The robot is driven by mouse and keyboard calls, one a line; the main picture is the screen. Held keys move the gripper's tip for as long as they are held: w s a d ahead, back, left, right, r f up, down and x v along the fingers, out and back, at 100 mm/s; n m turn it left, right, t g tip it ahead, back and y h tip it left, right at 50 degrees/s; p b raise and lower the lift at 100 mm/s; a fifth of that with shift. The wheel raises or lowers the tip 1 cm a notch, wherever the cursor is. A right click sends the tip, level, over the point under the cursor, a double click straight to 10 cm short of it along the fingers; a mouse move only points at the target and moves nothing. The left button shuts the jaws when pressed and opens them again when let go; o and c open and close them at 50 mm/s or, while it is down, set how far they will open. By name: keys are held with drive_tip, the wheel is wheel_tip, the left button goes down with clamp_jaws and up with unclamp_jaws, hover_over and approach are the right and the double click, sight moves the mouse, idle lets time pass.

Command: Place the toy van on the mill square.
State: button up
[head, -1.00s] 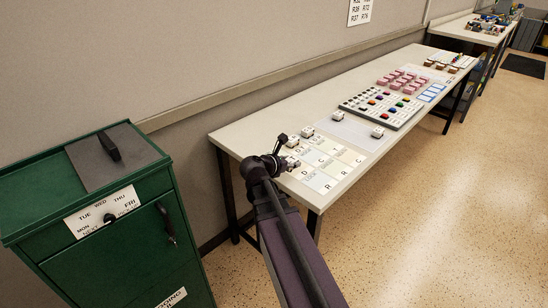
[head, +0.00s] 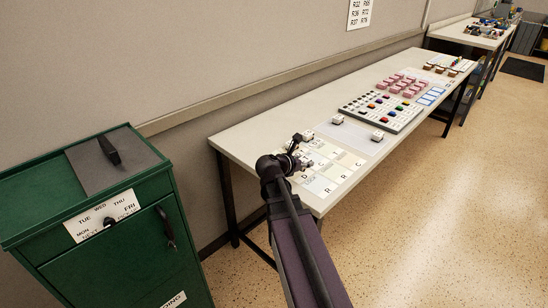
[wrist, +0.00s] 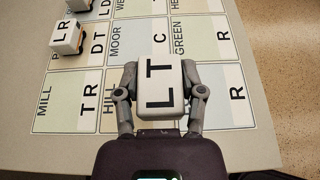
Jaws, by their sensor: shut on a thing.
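My gripper (wrist: 160,97) is shut on a white toy van (wrist: 160,88) with the black letters LT on its top. One finger presses each side of the van. The van is over the card of lettered squares and hides part of the Hill square; its height above the card is hard to tell. The mill square (wrist: 63,112), marked MILL and TR, is bare to the left of the van. In the head view my gripper (head: 299,152) is over the near end of the long table, and the van is too small to make out clearly.
A second white van (wrist: 68,38), marked LR, stands on the square behind the mill square. White blocks (head: 338,119) stand farther along the table (head: 250,132). A peg board (head: 382,108) and pink blocks lie beyond. A green cabinet (head: 110,240) stands at the left.

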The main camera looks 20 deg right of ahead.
drive_tip(key=w+a, duration=0.1)
drive_tip(key=w, duration=0.3)
drive_tip(key=w+a+f+b, duration=0.1)
drive_tip(key=w, duration=0.4)
drive_tip(key=w+a, duration=0.1)
drive_tip(key=w, duration=0.4)
drive_tip(key=shift+w+a+f, duration=0.15)
drive_tip(key=shift+a+f, duration=0.05)
drive_tip(key=shift+a, duration=0.2)
drive_tip(key=shift+f, duration=0.1)
drive_tip(key=shift+f+b, duration=1.7)
drive_tip(key=shift+b, duration=0.25)
drive_tip(key=shift+f, duration=0.15)
drive_tip(key=o, duration=1.1)
